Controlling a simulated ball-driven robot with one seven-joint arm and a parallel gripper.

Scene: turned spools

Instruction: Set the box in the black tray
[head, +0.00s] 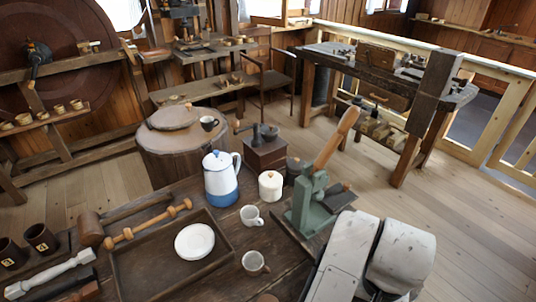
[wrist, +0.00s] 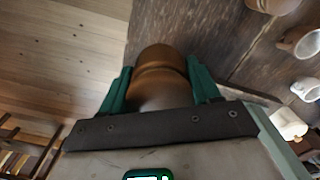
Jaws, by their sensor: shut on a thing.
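My gripper (wrist: 158,92) shows in the wrist view, its two teal fingers shut on the sides of a brown, round, turned wooden box (wrist: 158,62) with a groove around it. The box is held over or beside the table's edge; its height above the top cannot be told. In the head view the gripper and box cannot be made out, and my white arm covers the lower right. The black tray (head: 124,281), a dark rectangular one with low walls, lies on the table at lower left. A white plate (head: 195,241) sits inside it toward the right.
Two mugs (head: 251,215) (head: 255,263), a white lidded jar (head: 270,186) and a blue-white pot (head: 221,178) stand right of the tray. A green press (head: 308,202) with a wooden handle rises near my arm. A turned spindle (head: 148,224) lies at the tray's back edge.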

